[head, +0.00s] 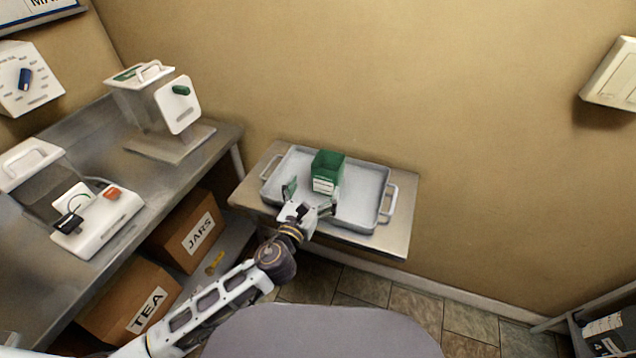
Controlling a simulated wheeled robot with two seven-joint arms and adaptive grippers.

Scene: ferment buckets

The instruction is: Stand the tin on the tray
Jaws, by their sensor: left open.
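A green tin (328,168) with a white label on its front stands upright on the grey metal tray (361,186). The tray has a handle at each end and lies on a small metal-topped table. My left gripper (311,200) is over the front part of the tray, just in front of the tin. Its fingers are spread apart, one on each side of the tin's front, and nothing is held between them. I cannot tell whether a finger touches the tin. My right gripper is out of view.
A steel bench (110,190) at the left carries white machines. Cardboard boxes marked JARS (180,228) and TEA (125,290) sit below it. The tray's right half is empty. A shelf (606,305) stands at the lower right, with tiled floor between.

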